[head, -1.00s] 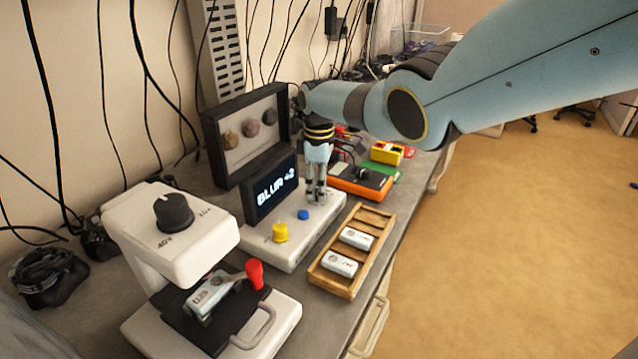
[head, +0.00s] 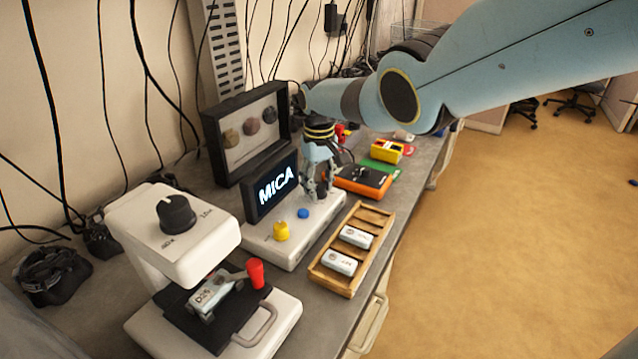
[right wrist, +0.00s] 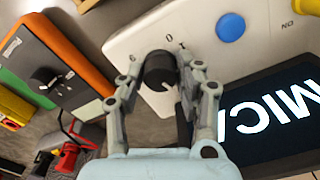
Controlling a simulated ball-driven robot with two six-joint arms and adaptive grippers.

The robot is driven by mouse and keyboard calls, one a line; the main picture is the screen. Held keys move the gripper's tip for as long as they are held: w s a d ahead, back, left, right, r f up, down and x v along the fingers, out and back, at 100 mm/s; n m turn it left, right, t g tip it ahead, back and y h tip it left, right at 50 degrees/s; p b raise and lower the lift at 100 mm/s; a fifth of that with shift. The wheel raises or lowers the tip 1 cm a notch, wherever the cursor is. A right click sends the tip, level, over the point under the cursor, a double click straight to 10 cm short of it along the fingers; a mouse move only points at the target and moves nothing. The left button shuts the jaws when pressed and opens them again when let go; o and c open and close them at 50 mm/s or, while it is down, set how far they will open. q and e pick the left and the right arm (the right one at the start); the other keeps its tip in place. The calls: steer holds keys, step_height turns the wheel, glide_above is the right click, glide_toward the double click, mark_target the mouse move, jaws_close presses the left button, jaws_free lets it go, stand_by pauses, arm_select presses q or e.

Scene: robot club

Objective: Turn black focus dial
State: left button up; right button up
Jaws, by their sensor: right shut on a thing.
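The black focus dial (right wrist: 158,70) stands on the white console (right wrist: 125,45), with numeral marks printed beside it. My right gripper (right wrist: 160,76) has one finger on each side of the dial and is shut on it. In the head view, my right gripper (head: 318,190) points down at the far end of the console, and its fingers largely hide the dial. The console's screen (head: 275,187) reads "MICA"; it also shows in the right wrist view (right wrist: 270,115). My left gripper is not in view.
A blue button (head: 303,213) and a yellow knob (head: 281,231) sit on the console nearer me. A white microscope-like device (head: 170,235) stands at left, a wooden tray (head: 325,283) at right. An orange box with a black top (head: 362,181) lies close beyond my right gripper.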

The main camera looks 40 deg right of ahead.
mark_target(319, 185)
steer(key=shift+m, duration=0.3)
steer(key=o, duration=1.1)
steer(key=shift+o, duration=0.2)
steer(key=shift+r, duration=0.1)
steer(key=shift+w+r, duration=0.1)
steer(key=shift+r, duration=0.55)
step_height(319, 185, up, 10)
steer(key=shift+r, duration=0.25)
